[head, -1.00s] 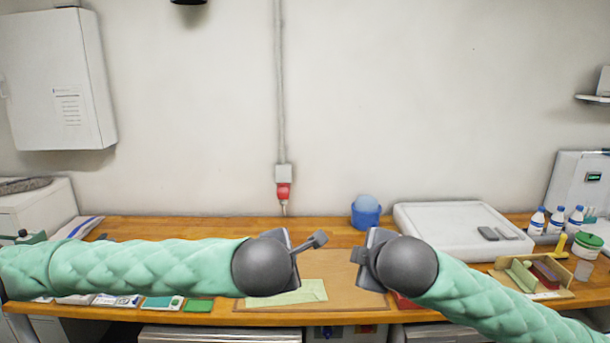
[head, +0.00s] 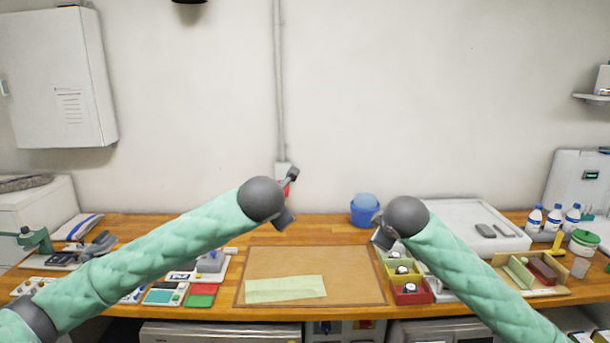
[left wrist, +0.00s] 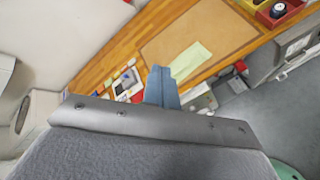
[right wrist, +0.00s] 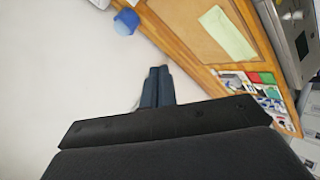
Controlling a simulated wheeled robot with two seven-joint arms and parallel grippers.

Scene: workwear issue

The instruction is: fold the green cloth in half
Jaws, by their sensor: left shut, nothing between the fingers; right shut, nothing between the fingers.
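The green cloth (head: 285,289) lies flat on the brown mat (head: 320,262), as a narrow pale green strip along the mat's front left part. It also shows in the left wrist view (left wrist: 190,60) and in the right wrist view (right wrist: 228,33). My left gripper (head: 291,175) is raised above the back of the table, in front of the wall, apart from the cloth. Its fingers (left wrist: 162,86) are together and empty. My right gripper (head: 380,230) is raised right of the mat, also apart from the cloth. Its fingers (right wrist: 157,86) are together with nothing between them.
Bottles (head: 554,220) stand far right. Coloured pads and cards (head: 200,295) lie left of the mat. The mat's back half is bare.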

